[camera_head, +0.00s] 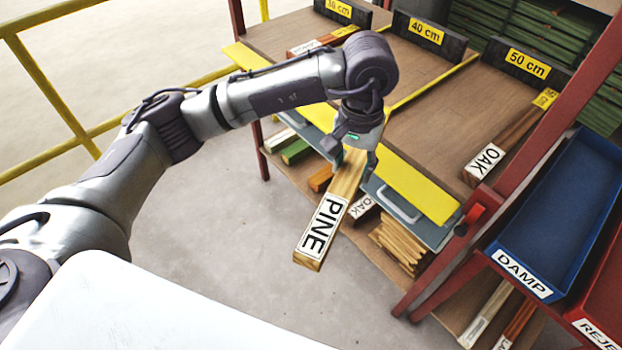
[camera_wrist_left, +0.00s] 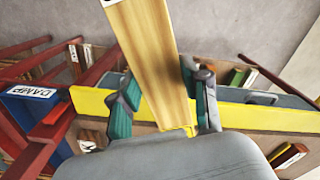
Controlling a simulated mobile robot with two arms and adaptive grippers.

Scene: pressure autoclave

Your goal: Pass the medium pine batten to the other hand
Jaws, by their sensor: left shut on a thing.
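The pine batten (camera_head: 330,222) is a light wooden bar with a white PINE label at its near end. In the head view my left gripper (camera_head: 352,150) reaches in from the left, and the batten sticks out from it toward the camera, in front of the shelf's yellow edge. In the left wrist view the batten (camera_wrist_left: 147,62) lies between the fingers of my left gripper (camera_wrist_left: 160,110), which are shut on it. The gripper body hides the batten's other end in the head view. My right gripper shows in neither view.
The rack's top shelf (camera_head: 425,110) has bays marked 30, 40 and 50 cm; an OAK batten (camera_head: 505,145) lies in the 50 cm bay. A blue DAMP tray (camera_head: 552,225) and a red tray (camera_head: 605,290) stand at right. Several battens fill the lower shelf. Open floor (camera_head: 210,200) lies left.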

